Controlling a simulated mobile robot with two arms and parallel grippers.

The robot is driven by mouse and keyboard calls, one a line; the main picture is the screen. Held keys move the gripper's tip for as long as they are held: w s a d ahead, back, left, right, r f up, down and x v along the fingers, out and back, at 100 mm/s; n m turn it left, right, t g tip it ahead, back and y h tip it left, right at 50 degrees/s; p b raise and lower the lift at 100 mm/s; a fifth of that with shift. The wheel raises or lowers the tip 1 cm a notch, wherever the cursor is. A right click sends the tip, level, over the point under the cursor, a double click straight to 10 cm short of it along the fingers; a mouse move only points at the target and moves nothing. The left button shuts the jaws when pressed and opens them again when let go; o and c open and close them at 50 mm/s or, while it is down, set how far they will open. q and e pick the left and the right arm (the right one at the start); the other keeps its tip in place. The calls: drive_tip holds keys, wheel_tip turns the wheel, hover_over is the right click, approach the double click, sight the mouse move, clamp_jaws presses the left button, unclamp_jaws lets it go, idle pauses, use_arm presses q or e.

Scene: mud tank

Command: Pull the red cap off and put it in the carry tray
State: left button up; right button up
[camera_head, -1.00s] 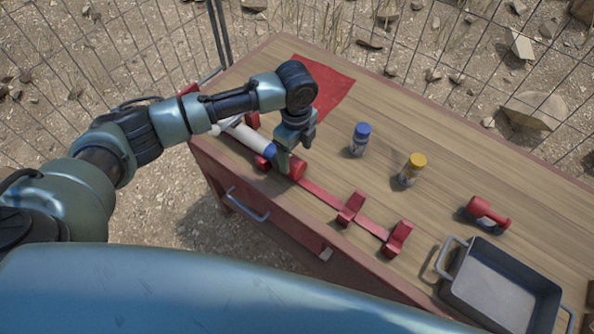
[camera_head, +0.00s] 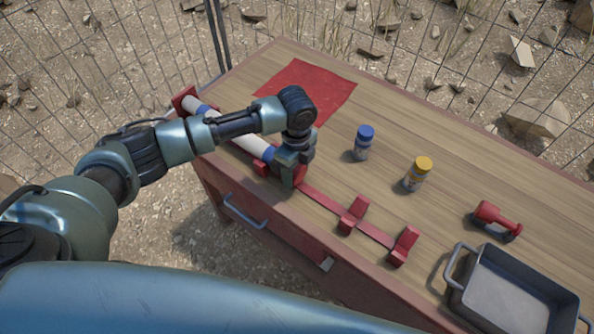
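A white tube (camera_head: 248,140) with blue bands lies in a red rack (camera_head: 325,204) along the table's front left edge. The red cap at the tube's near right end is mostly hidden behind my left gripper (camera_head: 289,180). That gripper points down at this end of the tube. Its fingers are too small and hidden to tell whether they are closed on the cap. The carry tray (camera_head: 460,268), a dark grey tray with looped handles, stands at the table's right front. My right gripper is not in view.
A blue-capped jar (camera_head: 363,143) and a yellow-capped jar (camera_head: 417,174) stand mid-table. A red tool-like object (camera_head: 495,218) lies beyond the tray. A red cloth (camera_head: 308,88) lies at the back left. Bare wood separates the jars from the rack.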

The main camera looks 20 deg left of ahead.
use_arm(q)
drive_tip(key=shift+d, duration=0.1)
drive_tip(key=shift+s+d+p, duration=0.3)
drive_tip(key=shift+d+p, duration=0.05)
drive_tip(key=shift+d, duration=0.4)
drive_tip(key=shift+s+d+p, duration=0.25)
drive_tip(key=shift+d+p, duration=0.05)
drive_tip(key=shift+d, duration=0.45)
drive_tip(key=shift+s+d+p, duration=0.3)
drive_tip(key=shift+d+p, duration=0.05)
drive_tip(key=shift+d, duration=0.4)
wheel_tip(320, 180, up, 8)
drive_tip(key=p, duration=0.8)
drive_tip(key=shift+f, duration=0.25)
